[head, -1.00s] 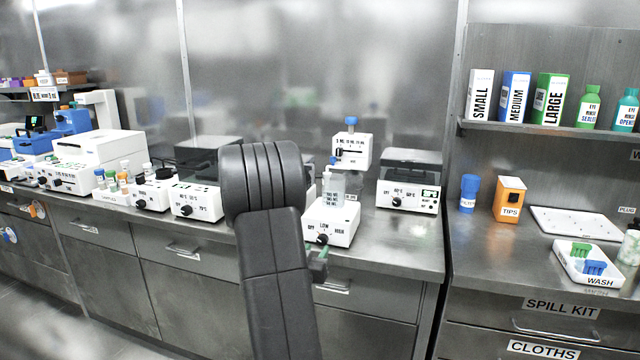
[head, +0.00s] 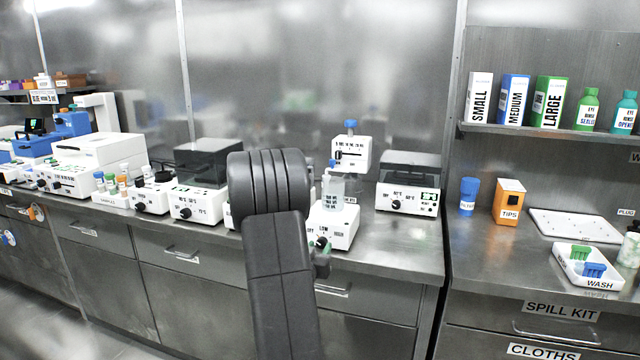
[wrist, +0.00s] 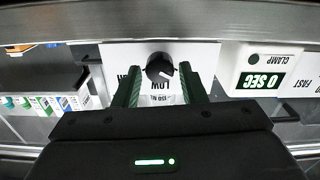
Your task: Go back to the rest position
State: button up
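My gripper (wrist: 159,72) is open and empty in the wrist view, its two green fingers apart. A black dial (wrist: 160,67) on a white device shows beyond and between the fingertips; contact cannot be told. The dial's white mark points toward the lower right of the wrist picture, near an upside-down LOW label. In the head view my gripper (head: 322,262) is small and partly hidden behind my dark arm, just in front of the white device (head: 336,232) marked LOW and HIGH. A clear labelled bottle (head: 333,192) stands on that device.
A lidded white device (head: 408,196) stands right of the dial device, and another (head: 198,202) stands left of my arm. The steel bench edge and drawers (head: 185,258) lie below. A white tray (head: 588,268) marked WASH sits at the right. The floor at lower left is clear.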

jog(key=v, duration=1.2)
jog(key=x, duration=1.3)
jog(key=shift+w+d, duration=0.15)
jog(key=shift+w, duration=0.2)
jog(key=shift+s+m+b, duration=0.15)
jog(key=shift+m+b, duration=0.4)
jog(key=shift+m, duration=0.45)
jog(key=m+b, duration=0.1)
jog(key=m, duration=0.2)
jog(key=m+b, duration=0.1)
jog(key=m, duration=0.6)
jog(key=shift+b, duration=0.3)
jog(key=v, duration=0.8)
jog(key=shift+s, duration=0.15)
jog(key=shift+r, duration=0.15)
